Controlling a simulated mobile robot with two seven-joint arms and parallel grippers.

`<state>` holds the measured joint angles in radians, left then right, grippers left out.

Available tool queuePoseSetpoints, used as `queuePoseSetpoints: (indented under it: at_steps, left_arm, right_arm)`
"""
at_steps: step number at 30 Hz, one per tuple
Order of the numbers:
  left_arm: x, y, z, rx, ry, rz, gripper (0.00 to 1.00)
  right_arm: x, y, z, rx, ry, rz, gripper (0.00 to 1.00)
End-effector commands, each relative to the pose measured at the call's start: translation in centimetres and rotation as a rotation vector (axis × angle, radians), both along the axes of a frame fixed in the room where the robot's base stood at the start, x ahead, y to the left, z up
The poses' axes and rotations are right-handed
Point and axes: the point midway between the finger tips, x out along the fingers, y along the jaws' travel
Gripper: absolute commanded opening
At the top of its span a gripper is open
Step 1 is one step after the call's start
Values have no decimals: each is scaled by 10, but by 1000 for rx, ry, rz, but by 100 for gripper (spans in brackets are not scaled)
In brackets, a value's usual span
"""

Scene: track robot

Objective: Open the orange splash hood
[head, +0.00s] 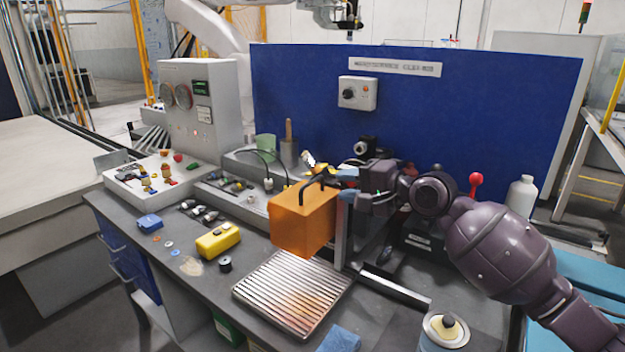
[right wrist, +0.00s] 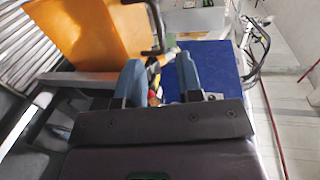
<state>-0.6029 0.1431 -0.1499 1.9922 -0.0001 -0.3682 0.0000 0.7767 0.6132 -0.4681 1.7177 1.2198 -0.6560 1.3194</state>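The orange splash hood (head: 303,222) is a box-like cover above the ribbed metal tray (head: 292,290), with a black bar handle (head: 312,186) on its upper part. In the right wrist view the hood (right wrist: 85,32) fills the upper left, and its handle (right wrist: 156,28) lies beyond the fingertips. My right gripper (head: 344,184) is just right of the hood, near the handle. Its two blue fingers stand apart in the right wrist view (right wrist: 160,70), with no handle seen between them. Whether a finger touches the hood is unclear. My left gripper is not in view.
A blue panel (head: 420,125) stands behind the bench. A grey control box (head: 200,105) stands at the back left. A yellow case (head: 218,240) and small parts lie left of the hood. A white bottle (head: 521,197) and a can (head: 443,331) are on the right.

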Motion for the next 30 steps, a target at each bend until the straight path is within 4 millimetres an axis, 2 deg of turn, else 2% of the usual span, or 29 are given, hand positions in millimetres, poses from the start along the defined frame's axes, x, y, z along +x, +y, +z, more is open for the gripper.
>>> queuePoseSetpoints:
  at_steps: [4, 15, 21, 29, 30]
  left_arm:
    - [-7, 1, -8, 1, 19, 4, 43]
    - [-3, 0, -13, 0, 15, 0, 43]
    - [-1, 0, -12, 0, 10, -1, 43]
    - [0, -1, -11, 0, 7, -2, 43]
    - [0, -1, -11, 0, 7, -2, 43]
  right_arm:
    - [15, 22, -6, 1, 1, 2, 33]
    - [46, 63, -16, 0, 0, 0, 33]
    - [51, 70, -18, -1, 1, 0, 33]
    - [51, 71, -18, -1, 0, 0, 33]
    - [51, 71, -17, -1, 0, 0, 29]
